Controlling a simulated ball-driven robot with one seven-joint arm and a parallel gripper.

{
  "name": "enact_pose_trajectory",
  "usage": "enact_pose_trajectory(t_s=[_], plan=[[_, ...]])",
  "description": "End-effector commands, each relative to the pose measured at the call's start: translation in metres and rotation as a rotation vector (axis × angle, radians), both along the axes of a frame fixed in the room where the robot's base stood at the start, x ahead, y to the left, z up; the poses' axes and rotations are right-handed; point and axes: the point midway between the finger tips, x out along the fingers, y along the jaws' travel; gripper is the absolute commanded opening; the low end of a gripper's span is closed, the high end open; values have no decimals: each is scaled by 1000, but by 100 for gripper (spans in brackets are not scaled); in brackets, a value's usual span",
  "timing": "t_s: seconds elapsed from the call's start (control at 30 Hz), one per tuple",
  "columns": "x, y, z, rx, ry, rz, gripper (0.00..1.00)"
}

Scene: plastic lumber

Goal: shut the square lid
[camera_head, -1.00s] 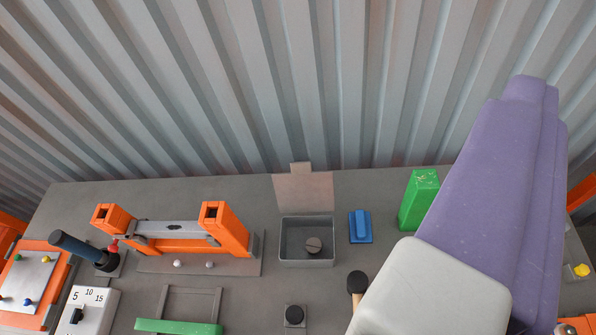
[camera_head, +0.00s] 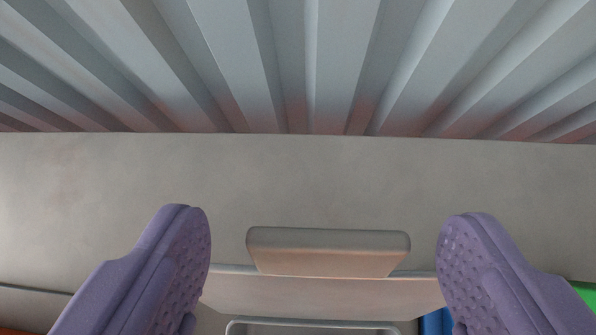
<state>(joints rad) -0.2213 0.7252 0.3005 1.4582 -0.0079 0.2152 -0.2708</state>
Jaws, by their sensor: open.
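The square lid (camera_head: 320,295) is a beige-grey plate with a raised tab (camera_head: 328,252) on its upper edge. It stands open at the back of its grey box, whose rim (camera_head: 310,327) shows at the bottom edge of the view. The rest of the box is cut off. My gripper (camera_head: 325,218) is open, with one purple finger on each side of the lid's tab. A gap shows between the tab and each finger, and nothing is held.
A blue object (camera_head: 436,322) is partly hidden by the right finger. A green block (camera_head: 586,293) shows at the right edge. The grey bench top (camera_head: 330,180) behind the lid is clear up to the corrugated wall (camera_head: 300,60).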

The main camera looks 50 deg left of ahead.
Motion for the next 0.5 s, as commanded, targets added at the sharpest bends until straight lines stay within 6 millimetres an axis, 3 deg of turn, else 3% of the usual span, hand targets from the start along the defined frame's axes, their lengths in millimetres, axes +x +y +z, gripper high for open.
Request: enact_pose_trajectory(t_s=[0.13,0.43,0.47,0.5], plan=[[10,7,-13,0,0,0,79],[13,9,-15,-1,0,-1,79],[13,9,-15,-1,0,-1,76],[13,9,-15,-1,0,-1,67]])
